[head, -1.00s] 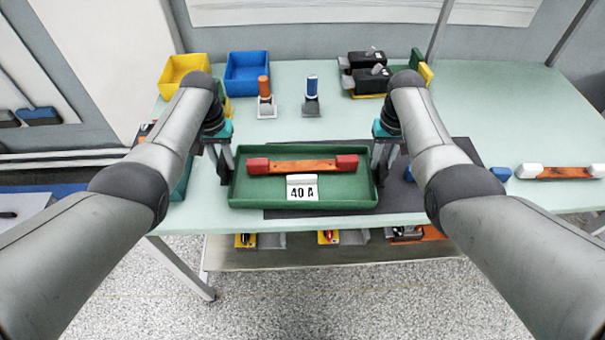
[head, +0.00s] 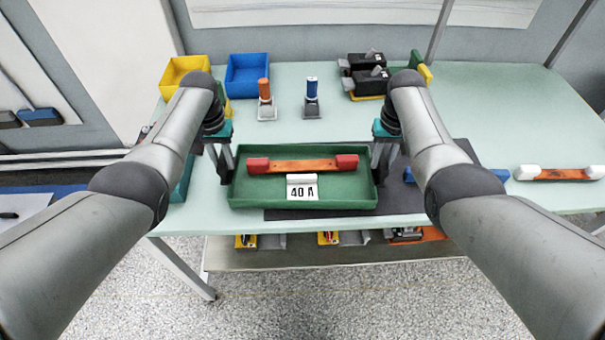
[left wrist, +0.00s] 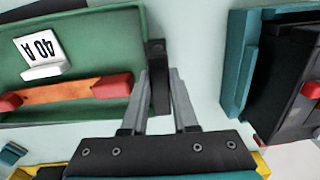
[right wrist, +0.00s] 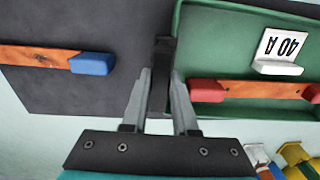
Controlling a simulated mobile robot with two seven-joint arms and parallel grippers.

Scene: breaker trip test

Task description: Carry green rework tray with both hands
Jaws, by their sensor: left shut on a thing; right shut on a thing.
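The green rework tray (head: 245,193) is level near the front edge of the table in the head view. It holds an orange bar with red ends (head: 305,165) and a white "40 A" label block (head: 302,188). My left gripper (head: 226,176) is shut on the dark handle at the tray's left end, also seen in the left wrist view (left wrist: 158,75). My right gripper (head: 379,172) is shut on the dark handle at the right end, also seen in the right wrist view (right wrist: 162,75). I cannot tell whether the tray touches the table.
A dark mat (head: 420,205) lies under and right of the tray. Yellow (head: 186,70) and blue (head: 247,75) bins, orange-topped (head: 264,98) and blue-topped (head: 312,97) pieces and black breakers (head: 370,80) stand behind. An orange bar with white ends (head: 558,173) lies right.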

